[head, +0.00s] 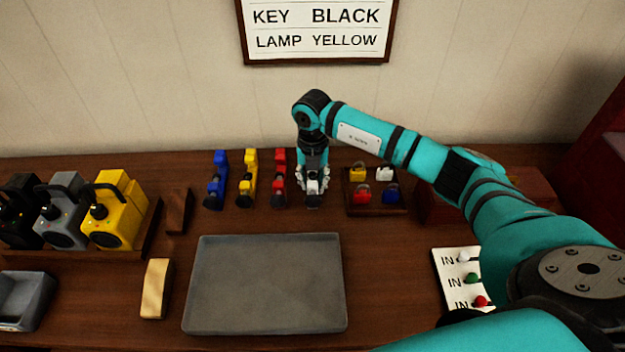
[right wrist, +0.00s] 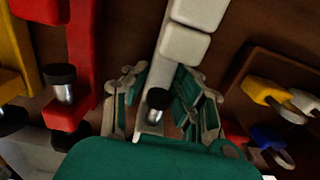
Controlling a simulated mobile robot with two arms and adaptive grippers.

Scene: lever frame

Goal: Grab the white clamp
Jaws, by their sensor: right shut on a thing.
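The white clamp (right wrist: 185,42) shows in the right wrist view, its pale bar with block-like pads running up from between my fingers. A black-capped screw stands at its near end. My right gripper (head: 313,188) reaches down over it at the back of the table, at the right end of the clamp row. In the right wrist view the gripper's fingers (right wrist: 160,103) are shut on the clamp, one on each side. In the head view the gripper hides most of the clamp. My left gripper is in neither view.
Red (head: 279,178), yellow (head: 247,178) and blue (head: 216,180) clamps stand left of the gripper. A wooden tray of small padlocks (head: 374,210) is close on the right. A grey tray (head: 265,285) lies empty in front. Lamps (head: 118,210) stand at left.

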